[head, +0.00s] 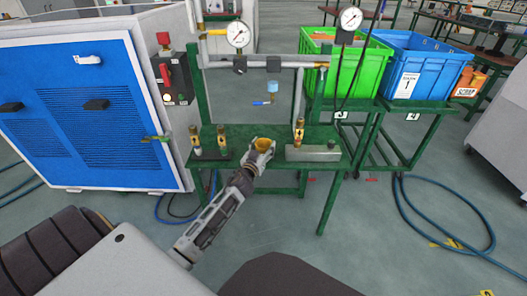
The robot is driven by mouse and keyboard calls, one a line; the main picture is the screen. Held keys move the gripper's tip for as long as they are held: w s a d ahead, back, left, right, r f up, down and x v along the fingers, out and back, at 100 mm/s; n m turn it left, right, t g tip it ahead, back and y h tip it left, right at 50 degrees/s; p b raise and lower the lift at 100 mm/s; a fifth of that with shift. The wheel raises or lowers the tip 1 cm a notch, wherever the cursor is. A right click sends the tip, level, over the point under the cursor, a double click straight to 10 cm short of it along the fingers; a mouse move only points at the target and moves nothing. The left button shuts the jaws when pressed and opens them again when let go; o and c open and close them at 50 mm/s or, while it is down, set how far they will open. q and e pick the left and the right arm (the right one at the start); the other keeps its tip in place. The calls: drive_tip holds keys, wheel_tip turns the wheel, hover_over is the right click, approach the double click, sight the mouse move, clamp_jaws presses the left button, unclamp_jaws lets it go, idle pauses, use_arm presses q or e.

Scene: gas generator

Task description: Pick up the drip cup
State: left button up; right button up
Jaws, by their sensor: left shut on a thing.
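The drip cup (263,144) is a small brass-yellow cup above the green bench. My left gripper (258,155) reaches up to it from below and is shut on it. The cup's opening faces up, and its lower part is hidden by the gripper. I cannot tell whether it touches the bench top. My right gripper is not in view.
Brass fittings (195,139) stand on the green bench (233,134) to the left, and another (298,131) stands to the right. Pipes with a gauge (238,34) run above. A green crate (345,72) and a blue crate (410,72) sit at the right.

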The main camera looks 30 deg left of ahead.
use_arm(q)
drive_tip(key=shift+r, duration=0.15)
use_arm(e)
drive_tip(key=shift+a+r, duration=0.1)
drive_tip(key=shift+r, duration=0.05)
